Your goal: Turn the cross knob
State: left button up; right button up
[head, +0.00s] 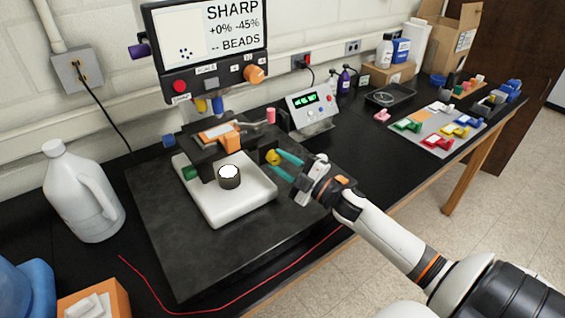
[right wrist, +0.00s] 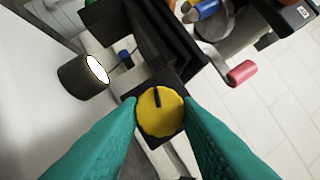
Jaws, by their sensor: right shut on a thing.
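The yellow round knob with a dark line on its face (right wrist: 160,114) is on a black block at the right side of the stage. It also shows in the head view (head: 272,157). My right gripper (head: 281,163) reaches in from the right, its teal fingers shut on the knob, one on each side. In the right wrist view the dark line points up, tilted slightly left. The white base plate (head: 250,204) carries the stage and a dark cylinder with a bright white top (head: 229,176). My left gripper is not in view.
The screen above (head: 232,30) reads SHARP, +0% -45%, -- BEADS. A control box (head: 312,109) stands behind right, a white jug (head: 80,195) at left. The dark slab's front is clear.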

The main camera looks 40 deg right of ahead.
jog(key=o, duration=1)
jog(key=shift+c, duration=0.2)
jog(key=shift+s+f, duration=0.2)
jog(key=shift+s, duration=0.1)
jog(key=b+v, duration=0.4)
jog(key=v, duration=0.7)
jog(key=shift+s, duration=0.15)
jog(key=shift+d, duration=0.15)
